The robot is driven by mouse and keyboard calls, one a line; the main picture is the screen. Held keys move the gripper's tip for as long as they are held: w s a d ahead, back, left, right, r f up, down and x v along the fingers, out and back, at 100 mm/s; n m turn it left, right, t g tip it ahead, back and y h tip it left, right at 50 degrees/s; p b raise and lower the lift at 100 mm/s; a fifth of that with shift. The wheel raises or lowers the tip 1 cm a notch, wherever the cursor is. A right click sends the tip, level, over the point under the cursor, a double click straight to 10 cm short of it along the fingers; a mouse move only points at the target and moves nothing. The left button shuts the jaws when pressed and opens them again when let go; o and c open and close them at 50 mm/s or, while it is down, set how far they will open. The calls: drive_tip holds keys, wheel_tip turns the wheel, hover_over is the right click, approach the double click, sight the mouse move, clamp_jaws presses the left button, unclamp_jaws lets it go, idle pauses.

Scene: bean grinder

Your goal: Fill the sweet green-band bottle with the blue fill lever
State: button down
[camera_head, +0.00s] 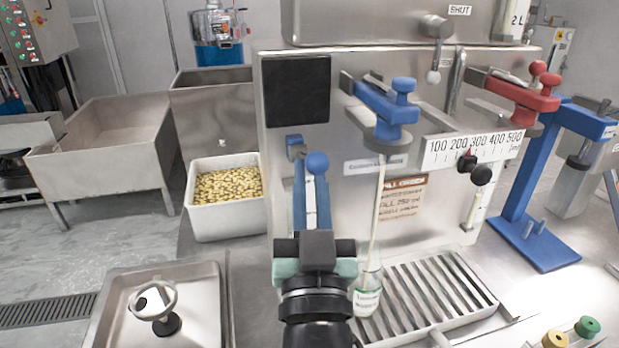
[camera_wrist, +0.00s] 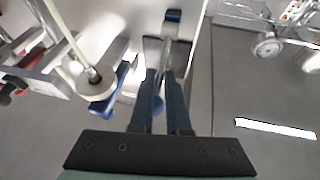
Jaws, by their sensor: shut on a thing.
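The blue fill lever (camera_head: 317,163) has a round blue knob on the front of the steel machine. My gripper (camera_head: 311,190) reaches up from below and is shut on this lever. In the wrist view, the knob (camera_wrist: 158,105) shows between the fingers of my gripper (camera_wrist: 164,88). The bottle (camera_head: 367,298) stands upright under the blue-clamped spout (camera_head: 386,135), right of my wrist, with a pale label and a greenish tint near its top. A pale stream (camera_head: 378,210) runs from the spout down to its mouth. My gripper partly hides the bottle, and its fill level is unclear.
A slotted drip tray (camera_head: 430,290) lies right of the bottle. A red-clamped spout (camera_head: 515,92) and a blue stand (camera_head: 545,250) are further right. A white bin of beans (camera_head: 228,215) and a steel basin (camera_head: 200,318) are on the left.

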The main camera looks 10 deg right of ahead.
drive_tip(key=shift+w+d+f+g, duration=0.15)
drive_tip(key=shift+d+f+g, duration=0.05)
drive_tip(key=shift+f+g, duration=0.15)
drive_tip(key=c, duration=1.2)
unclamp_jaws()
drive_tip(key=shift+o, duration=1.4)
drive_tip(key=shift+w+d, duration=0.1)
drive_tip(key=shift+w, duration=0.1)
drive_tip(key=b+v, duration=0.2)
drive_tip(key=v, duration=1.1)
